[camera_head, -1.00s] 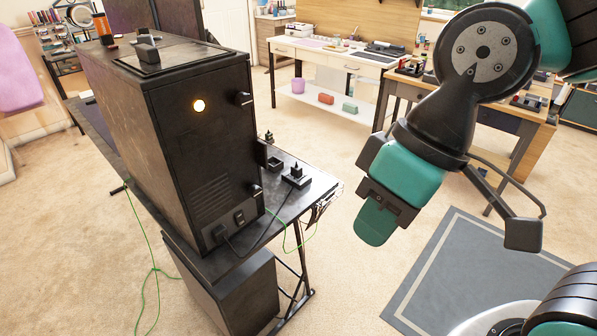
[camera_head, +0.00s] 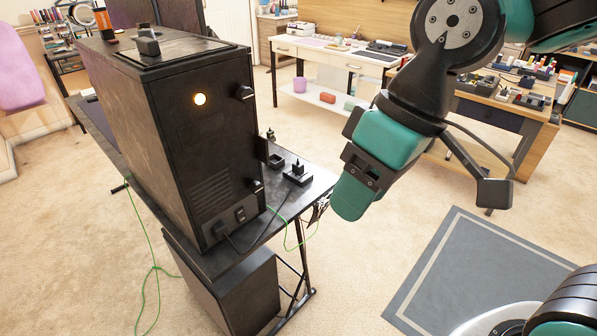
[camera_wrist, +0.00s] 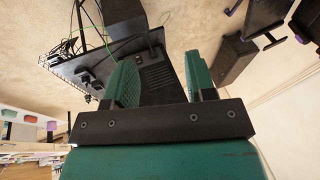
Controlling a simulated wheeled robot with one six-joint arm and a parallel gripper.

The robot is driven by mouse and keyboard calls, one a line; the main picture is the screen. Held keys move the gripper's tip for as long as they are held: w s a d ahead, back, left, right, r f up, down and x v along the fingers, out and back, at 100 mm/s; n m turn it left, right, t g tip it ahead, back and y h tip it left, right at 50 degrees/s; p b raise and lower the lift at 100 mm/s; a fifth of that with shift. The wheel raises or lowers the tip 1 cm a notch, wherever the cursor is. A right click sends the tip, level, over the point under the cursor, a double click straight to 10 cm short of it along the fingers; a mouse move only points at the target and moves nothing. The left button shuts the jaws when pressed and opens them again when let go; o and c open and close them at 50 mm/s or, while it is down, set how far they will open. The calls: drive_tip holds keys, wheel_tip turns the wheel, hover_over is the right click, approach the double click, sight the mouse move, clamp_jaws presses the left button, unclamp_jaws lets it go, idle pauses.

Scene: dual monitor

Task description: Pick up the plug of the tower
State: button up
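The black tower (camera_head: 180,150) stands on a dark table, with a lit round lamp on its front. A black cable runs from a connector (camera_head: 219,230) low on the tower's front to a small black plug (camera_head: 297,170) at the table's right end. The plug appears upright on a dark block. My gripper (camera_head: 353,195) hangs in the air to the right of the table, apart from the plug. In the wrist view, my gripper (camera_wrist: 160,80) has its two green fingers spread with nothing between them.
A second dark box (camera_head: 240,297) sits beneath the table (camera_head: 322,184). Thin green cables (camera_head: 152,290) hang to the carpet. A small dark open box (camera_head: 277,161) lies near the plug. White and wooden desks stand behind. A grey mat (camera_head: 455,275) lies on clear floor at right.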

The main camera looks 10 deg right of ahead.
drive_tip(key=shift+o, duration=0.2)
drive_tip(key=w+f+t+b, duration=0.1)
drive_tip(key=w+b, duration=0.3)
drive_tip(key=w, duration=0.7)
drive_tip(key=w+d+f+b, duration=0.1)
drive_tip(key=w+f+b, duration=0.3)
drive_tip(key=w, duration=0.8)
drive_tip(key=shift+d+f+t+h+b, duration=0.15)
drive_tip(key=shift+f+t+h+b, duration=0.25)
drive_tip(key=shift+b, duration=0.1)
drive_tip(key=t+h+b, duration=0.1)
drive_tip(key=t+b, duration=0.1)
drive_tip(key=b, duration=0.6)
hover_over(298, 164)
drive_tip(key=s+d, duration=0.4)
drive_tip(key=s, duration=0.1)
wheel_tip(298, 164, down, 10)
drive_tip(key=b+x, duration=0.2)
drive_tip(key=x, duration=0.9)
drive_tip(key=shift+w+a+f, duration=0.1)
drive_tip(key=shift+a+f, duration=0.1)
drive_tip(key=shift+f, duration=0.05)
drive_tip(key=x, duration=0.1)
drive_tip(key=b+x, duration=0.1)
drive_tip(key=x, duration=0.3)
drive_tip(key=shift+s+a+f, duration=0.15)
drive_tip(key=shift+s+f, duration=0.05)
drive_tip(key=c, duration=1)
drive_tip(key=shift+r, duration=0.1)
